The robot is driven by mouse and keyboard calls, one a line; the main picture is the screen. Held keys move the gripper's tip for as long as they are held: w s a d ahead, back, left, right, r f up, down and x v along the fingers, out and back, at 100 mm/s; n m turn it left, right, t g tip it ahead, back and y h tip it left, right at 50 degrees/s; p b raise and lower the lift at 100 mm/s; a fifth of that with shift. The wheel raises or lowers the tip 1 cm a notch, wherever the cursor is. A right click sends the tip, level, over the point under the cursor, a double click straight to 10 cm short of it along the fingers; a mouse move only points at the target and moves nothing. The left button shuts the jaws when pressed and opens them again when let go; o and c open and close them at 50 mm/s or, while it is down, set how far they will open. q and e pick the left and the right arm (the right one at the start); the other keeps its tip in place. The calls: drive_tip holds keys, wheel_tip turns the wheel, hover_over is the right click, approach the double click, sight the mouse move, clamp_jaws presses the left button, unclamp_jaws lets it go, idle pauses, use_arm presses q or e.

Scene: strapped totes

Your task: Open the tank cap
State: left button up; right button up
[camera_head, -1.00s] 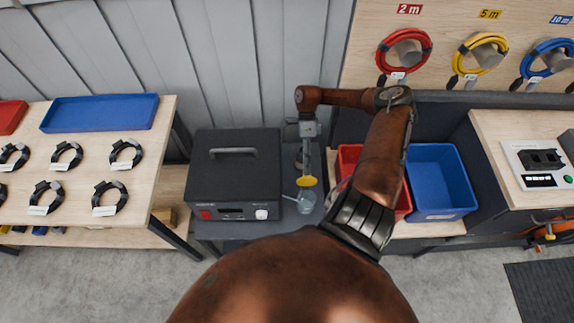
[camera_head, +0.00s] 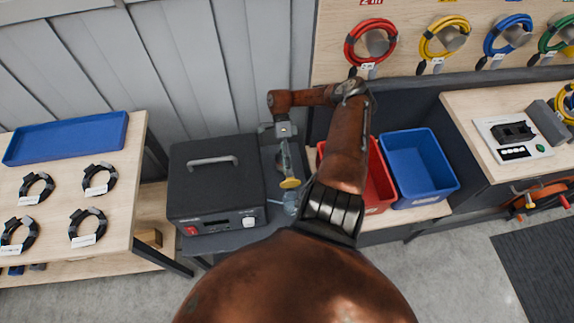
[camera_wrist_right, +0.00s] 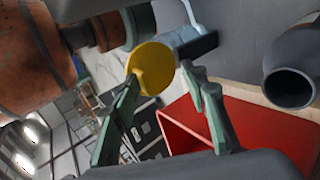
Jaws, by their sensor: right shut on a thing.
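The round yellow cap (camera_head: 290,183) sits at the tip of my right gripper (camera_head: 286,165), between the black box and the red bin. In the right wrist view the cap (camera_wrist_right: 151,68) shows as a flat yellow disc between the green fingers of my right gripper (camera_wrist_right: 162,82), which is shut on it. A clear, bluish vessel (camera_head: 290,204) stands just below the cap in the head view, partly hidden by my arm. I cannot tell whether the cap touches the vessel. My left gripper is not in view.
A black box with a handle (camera_head: 213,185) stands close on the left. A red bin (camera_head: 378,192) and a blue bin (camera_head: 418,165) stand on the right. A dark, open-ended round part (camera_wrist_right: 290,86) shows in the right wrist view. Cable coils lie on the left table (camera_head: 125,185).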

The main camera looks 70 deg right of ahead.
drive_tip(key=shift+o, duration=0.7)
drive_tip(key=shift+s+f, duration=0.15)
drive_tip(key=shift+f, duration=0.45)
drive_tip(key=shift+d, duration=0.15)
drive_tip(key=shift+c, duration=0.3)
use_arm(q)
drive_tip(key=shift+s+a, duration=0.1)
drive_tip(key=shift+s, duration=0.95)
use_arm(e)
drive_tip(key=shift+r, duration=0.35)
drive_tip(key=shift+c, duration=0.3)
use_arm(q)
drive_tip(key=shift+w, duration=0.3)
use_arm(e)
wheel_tip(320, 180, up, 10)
drive_tip(key=shift+w+r, duration=0.15)
drive_tip(key=shift+w, duration=0.05)
drive_tip(key=shift+c, duration=0.4)
